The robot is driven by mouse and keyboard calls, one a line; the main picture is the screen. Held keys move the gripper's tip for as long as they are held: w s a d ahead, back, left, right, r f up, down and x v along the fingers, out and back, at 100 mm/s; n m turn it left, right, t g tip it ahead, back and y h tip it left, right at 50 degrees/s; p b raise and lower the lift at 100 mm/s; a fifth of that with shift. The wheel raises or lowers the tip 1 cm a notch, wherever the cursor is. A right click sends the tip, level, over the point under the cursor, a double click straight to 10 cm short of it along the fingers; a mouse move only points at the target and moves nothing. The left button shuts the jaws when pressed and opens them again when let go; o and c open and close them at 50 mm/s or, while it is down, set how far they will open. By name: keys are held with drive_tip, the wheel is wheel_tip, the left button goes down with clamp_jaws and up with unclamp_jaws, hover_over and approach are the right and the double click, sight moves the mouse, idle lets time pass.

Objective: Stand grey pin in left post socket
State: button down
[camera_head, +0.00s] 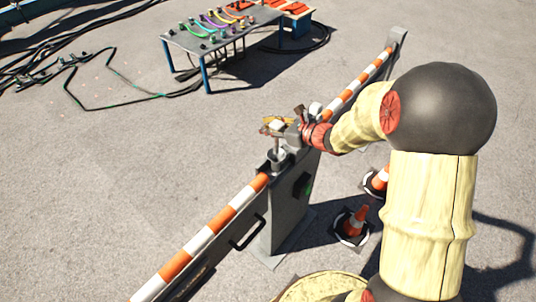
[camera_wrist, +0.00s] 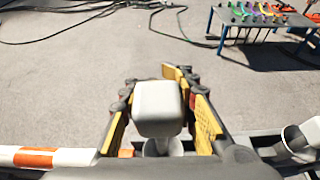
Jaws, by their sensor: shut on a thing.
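My gripper (camera_head: 277,124) is closed around the pale grey head of the grey pin (camera_wrist: 158,107). In the wrist view the yellow-padded fingers (camera_wrist: 152,82) stand on both sides of the block-shaped head. The pin looks roughly upright, with its shaft below the fingers. The left post socket (camera_head: 277,158) is a grey collar on top of the barrier post, directly below the gripper; its pale rim also shows in the wrist view (camera_wrist: 176,147). The fingers and pin head hide part of it. I cannot tell how deep the pin's lower end sits in the socket.
A second pale round-topped piece (camera_wrist: 300,136) is on the right, also behind my wrist in the head view (camera_head: 315,109). Orange-white striped barrier rails (camera_head: 215,235) run both ways. A cable table (camera_head: 215,40) stands behind, with open paving around.

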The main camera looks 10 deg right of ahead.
wheel_tip(320, 180, down, 9)
drive_tip(key=shift+r+b, duration=0.15)
drive_tip(key=shift+b, duration=0.7)
drive_tip(key=c, duration=2)
unclamp_jaws()
drive_tip(key=shift+f, duration=0.25)
drive_tip(key=o, duration=0.6)
drive_tip(key=shift+r, duration=0.1)
